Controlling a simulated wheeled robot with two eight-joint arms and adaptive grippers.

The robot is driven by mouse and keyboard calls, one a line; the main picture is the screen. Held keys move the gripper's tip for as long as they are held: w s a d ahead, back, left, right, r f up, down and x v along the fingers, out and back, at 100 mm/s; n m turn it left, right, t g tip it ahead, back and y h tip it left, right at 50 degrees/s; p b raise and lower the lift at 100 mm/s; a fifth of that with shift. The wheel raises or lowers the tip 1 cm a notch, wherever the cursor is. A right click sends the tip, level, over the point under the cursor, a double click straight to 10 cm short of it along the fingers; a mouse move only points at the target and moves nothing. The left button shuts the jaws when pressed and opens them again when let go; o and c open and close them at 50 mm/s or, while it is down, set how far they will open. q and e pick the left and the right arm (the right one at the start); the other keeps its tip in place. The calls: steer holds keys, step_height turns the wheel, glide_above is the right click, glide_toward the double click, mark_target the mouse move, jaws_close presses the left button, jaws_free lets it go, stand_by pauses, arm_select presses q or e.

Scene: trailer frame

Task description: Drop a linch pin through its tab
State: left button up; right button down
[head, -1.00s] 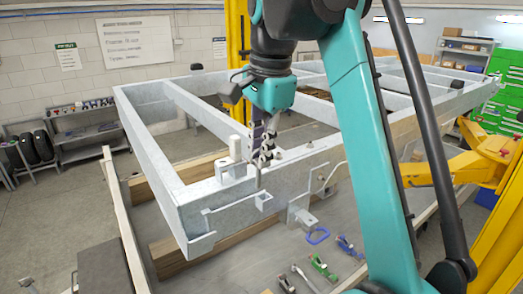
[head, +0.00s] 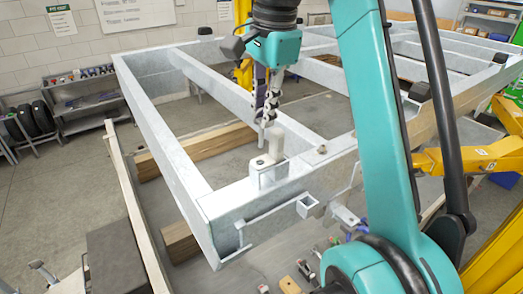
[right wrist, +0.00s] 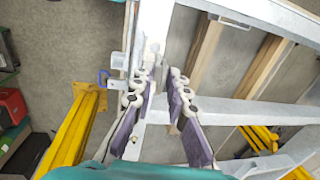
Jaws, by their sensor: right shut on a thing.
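My right gripper (head: 267,120) comes down from above in the head view, its fingertips close to a pale upright post (head: 277,141). It is shut on a small, thin grey piece, which I take for the linch pin (head: 262,138); its outline is hard to make out. A bracket with a flat plate (head: 262,180) stands at the post's foot on the trailer frame (head: 175,150). A small square bracket (head: 308,206) sticks out of the frame's front face. I cannot tell which part is the pin's tab. The fingers (right wrist: 161,82) also show in the right wrist view. My left gripper is out of view.
Timber beams (head: 205,150) lie under the frame. A yellow stand (head: 465,157) is at the right. Small tools and parts (head: 290,284) lie at the bottom, partly behind my right arm.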

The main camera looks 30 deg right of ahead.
steer(key=shift+w+f, duration=0.15)
steer(key=shift+w, duration=0.45)
steer(key=shift+s, duration=0.6)
steer(key=shift+f, duration=0.35)
steer(key=shift+w+f+g+b, duration=0.25)
steer(key=shift+f+b, duration=0.1)
steer(key=shift+f, duration=0.25)
steer(key=shift+w+f+g+b, duration=0.25)
steer(key=shift+f+b, duration=0.1)
steer(key=shift+f, duration=0.4)
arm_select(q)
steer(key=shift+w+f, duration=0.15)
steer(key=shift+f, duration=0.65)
arm_select(e)
steer(key=shift+s, duration=0.25)
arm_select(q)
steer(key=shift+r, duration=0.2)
arm_select(e)
steer(key=shift+w, duration=0.2)
steer(key=shift+s, duration=0.1)
